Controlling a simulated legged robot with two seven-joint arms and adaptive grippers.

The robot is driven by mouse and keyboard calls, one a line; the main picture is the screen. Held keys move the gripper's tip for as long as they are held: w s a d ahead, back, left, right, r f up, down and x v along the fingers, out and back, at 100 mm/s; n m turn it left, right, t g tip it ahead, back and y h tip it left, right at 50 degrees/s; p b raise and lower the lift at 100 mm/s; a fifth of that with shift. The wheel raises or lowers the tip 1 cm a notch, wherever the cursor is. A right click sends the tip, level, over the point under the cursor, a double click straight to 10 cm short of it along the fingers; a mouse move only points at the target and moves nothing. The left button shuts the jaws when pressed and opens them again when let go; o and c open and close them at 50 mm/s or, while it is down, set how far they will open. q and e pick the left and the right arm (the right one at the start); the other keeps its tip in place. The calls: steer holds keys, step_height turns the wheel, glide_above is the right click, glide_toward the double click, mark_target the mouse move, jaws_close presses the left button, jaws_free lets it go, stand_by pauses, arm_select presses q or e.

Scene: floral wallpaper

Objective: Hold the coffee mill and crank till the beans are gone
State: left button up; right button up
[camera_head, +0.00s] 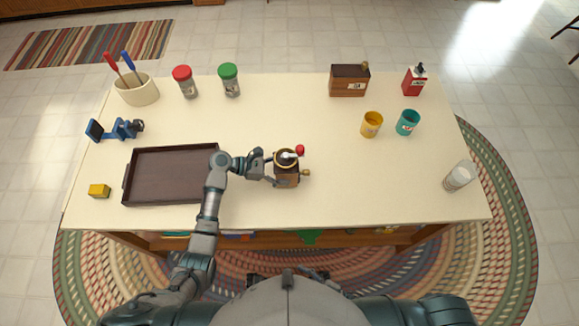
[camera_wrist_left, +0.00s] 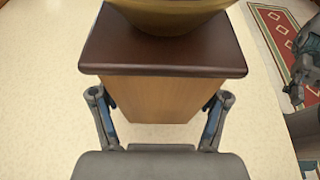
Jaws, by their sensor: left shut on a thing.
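The coffee mill (camera_head: 288,178) stands upright on the table, a brown wooden box with a brass bowl top and a crank with a red knob (camera_head: 300,150). The knob points to the far right. My left gripper (camera_head: 270,175) is shut on the mill's box from the left. In the left wrist view its fingers (camera_wrist_left: 160,115) lie on either side of the wooden body (camera_wrist_left: 150,97), under the dark top plate. The beans cannot be made out. A grey part of mine shows at the right edge of the wrist view; my right gripper's jaws cannot be made out.
Cups (camera_head: 371,127) and a glass (camera_head: 458,177) stand right.

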steer(key=s+d+r+n+g+y, duration=0.2)
steer(key=s+r+n+g+y, duration=0.15)
steer(key=r+y, duration=0.4)
steer(key=w+a+r+n+g+y, duration=0.1)
steer(key=w+a+r+n+g, duration=0.1)
steer(key=w+r+n+g, duration=0.3)
steer(key=w+a+r+n+g+y, duration=0.1)
steer(key=w+a+r+n+g, duration=0.15)
steer(key=r+n+g, duration=0.45)
step_height(320, 180, up, 17)
steer(key=n+t+h, duration=0.6)
steer(key=n+h, duration=1)
steer(key=h, duration=1)
glide_above(300, 147)
step_height(300, 147, down, 11)
steer(key=shift+r, duration=0.2)
